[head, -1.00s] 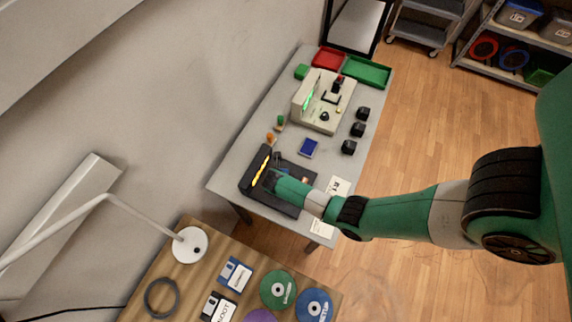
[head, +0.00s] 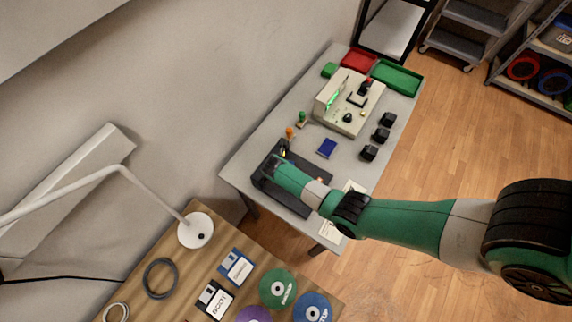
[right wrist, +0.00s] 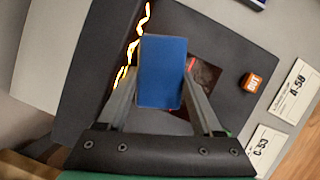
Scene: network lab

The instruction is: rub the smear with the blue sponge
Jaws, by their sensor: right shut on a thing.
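The blue sponge (right wrist: 161,75) is a flat-faced block between the two fingers of my right gripper (right wrist: 164,68), which is shut on it. In the head view my right gripper (head: 274,165) is over the dark device at the table's near end, and the sponge is hidden there. In the right wrist view a dark reddish-brown patch (right wrist: 204,76), possibly the smear, shows on the dark base beside the sponge, partly hidden by the sponge and a finger. I cannot tell whether the sponge touches the base. My left gripper is not in view.
The dark device's raised panel (right wrist: 95,55) has a glowing yellow jagged line. A blue pad (head: 327,148) and a beige machine (head: 348,103) stand farther along the grey table.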

